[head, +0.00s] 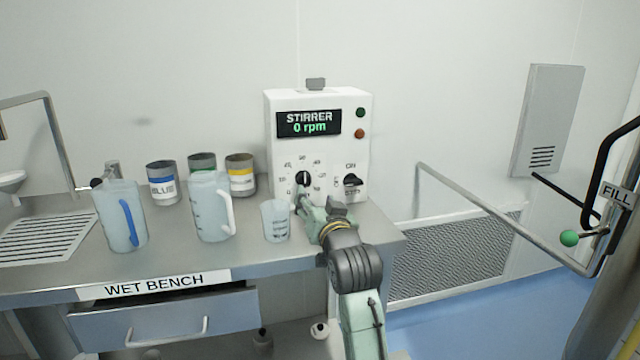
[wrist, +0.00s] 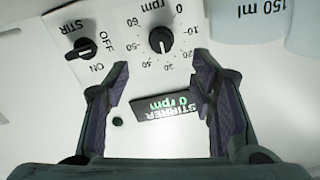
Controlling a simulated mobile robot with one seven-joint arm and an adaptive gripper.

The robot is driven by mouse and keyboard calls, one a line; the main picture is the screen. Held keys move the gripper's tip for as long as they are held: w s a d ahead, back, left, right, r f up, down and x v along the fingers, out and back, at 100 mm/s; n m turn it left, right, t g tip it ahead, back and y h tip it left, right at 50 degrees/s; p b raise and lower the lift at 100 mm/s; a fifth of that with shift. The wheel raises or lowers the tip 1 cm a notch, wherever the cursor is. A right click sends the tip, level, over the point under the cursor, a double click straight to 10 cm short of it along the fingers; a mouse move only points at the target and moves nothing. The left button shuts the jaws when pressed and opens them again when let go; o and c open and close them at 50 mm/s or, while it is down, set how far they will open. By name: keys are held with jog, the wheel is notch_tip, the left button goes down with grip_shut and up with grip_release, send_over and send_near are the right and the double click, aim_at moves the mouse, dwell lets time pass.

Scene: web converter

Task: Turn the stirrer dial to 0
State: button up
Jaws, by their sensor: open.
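The stirrer (head: 271,150) is a white box at the back of the bench, with a display (head: 309,123) reading 0 rpm. Its black dial (head: 303,178) sits low on the front, and a numbered scale surrounds it. The wrist view shows the dial (wrist: 160,40) upside down, with a white mark that seems to point toward the 30 side. My gripper (head: 318,207) is just in front of the stirrer's lower face. In the wrist view its open fingers (wrist: 161,70) are spread, with the dial between and beyond the tips, apparently not touched.
A black STIR switch (head: 351,181) is right of the dial; it also shows in the wrist view (wrist: 85,48). A small beaker (head: 276,222) stands close left of my gripper. Two jugs (head: 210,207) (head: 121,215) and several cans (head: 240,175) stand farther left on the bench.

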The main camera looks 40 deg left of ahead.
aim_at(305, 182)
jog(key=p+x, duration=0.2)
jog(key=x, duration=0.6)
jog(key=shift+w+a+r, duration=0.15)
jog(key=shift+w+a, duration=0.05)
jog(key=shift+a, duration=0.2)
jog(key=shift+w+a+p, duration=0.35)
jog(key=shift+w+a, duration=0.15)
jog(key=shift+a, duration=0.05)
jog(key=shift+c, duration=0.2)
jog(key=c, duration=1.1)
